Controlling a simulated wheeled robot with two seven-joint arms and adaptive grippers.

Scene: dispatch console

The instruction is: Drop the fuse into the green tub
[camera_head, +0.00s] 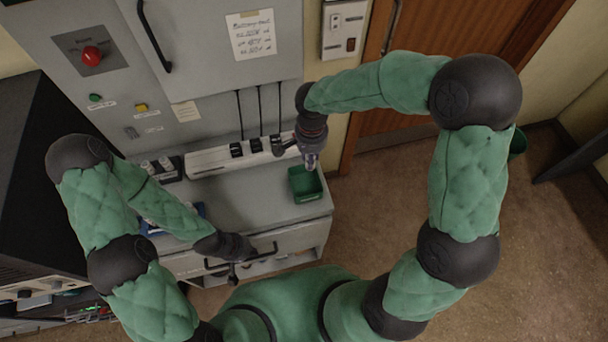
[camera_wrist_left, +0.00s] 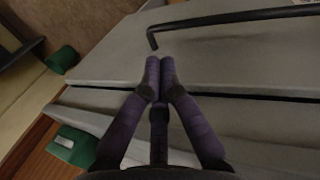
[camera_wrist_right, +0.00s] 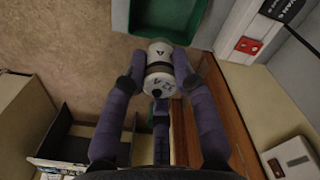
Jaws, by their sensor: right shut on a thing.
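In the head view my right gripper (camera_head: 309,157) points down, holding the fuse just above the back part of the green tub (camera_head: 296,196). The tub is open-topped and stands at the counter's right end; part of it shows at the top of the right wrist view (camera_wrist_right: 196,38). My left gripper (camera_wrist_left: 160,68) is shut and empty, fingertips together. In the head view it is near the drawer handle (camera_head: 262,256).
A grey cabinet with a red knob (camera_head: 92,56) rises behind the counter (camera_head: 255,200). A white strip with black switches (camera_head: 236,150) lies along the counter's back. A blue tray (camera_head: 200,210) is partly hidden by my left arm. A green bin (camera_head: 517,143) stands on the floor.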

